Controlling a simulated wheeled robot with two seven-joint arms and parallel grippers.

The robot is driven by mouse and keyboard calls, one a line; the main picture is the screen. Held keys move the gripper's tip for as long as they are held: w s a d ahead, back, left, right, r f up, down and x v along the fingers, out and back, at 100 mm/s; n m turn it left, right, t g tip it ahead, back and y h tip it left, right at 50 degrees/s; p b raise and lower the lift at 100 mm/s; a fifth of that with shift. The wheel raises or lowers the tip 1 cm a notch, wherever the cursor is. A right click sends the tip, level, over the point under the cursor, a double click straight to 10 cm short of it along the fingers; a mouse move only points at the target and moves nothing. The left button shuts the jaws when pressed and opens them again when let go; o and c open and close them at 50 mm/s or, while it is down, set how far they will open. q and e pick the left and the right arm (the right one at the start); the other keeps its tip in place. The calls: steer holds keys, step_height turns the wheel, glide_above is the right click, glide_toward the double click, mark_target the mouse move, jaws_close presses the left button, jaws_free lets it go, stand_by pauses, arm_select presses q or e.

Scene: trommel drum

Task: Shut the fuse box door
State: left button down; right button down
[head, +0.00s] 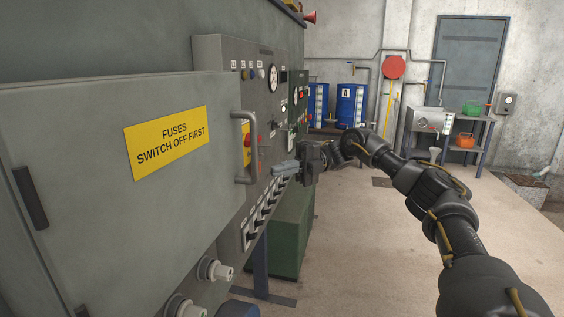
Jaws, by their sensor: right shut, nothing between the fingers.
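The grey fuse box door (80,130) fills the left of the head view and bears a yellow label (168,143) reading "FUSES SWITCH OFF FIRST". Its dark hinges (30,197) are on the left side, and a grey bar handle (238,147) is at its right edge. I cannot tell from this angle how far the door stands from its frame. My right gripper (281,169) is shut and empty, to the right of the handle and apart from it, in front of the control panel. My left gripper is not in view.
The control panel (218,62) with gauges and a row of switches stands behind the door's right edge. Pale round fittings (216,270) stick out below the door. A green cabinet (293,235) stands beneath the panel. The floor (360,250) to the right is clear.

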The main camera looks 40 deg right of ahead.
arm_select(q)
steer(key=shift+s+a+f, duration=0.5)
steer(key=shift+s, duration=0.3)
arm_select(e)
steer(key=w+d, duration=0.1)
steer(key=w, duration=0.1)
steer(key=w+d, duration=0.2)
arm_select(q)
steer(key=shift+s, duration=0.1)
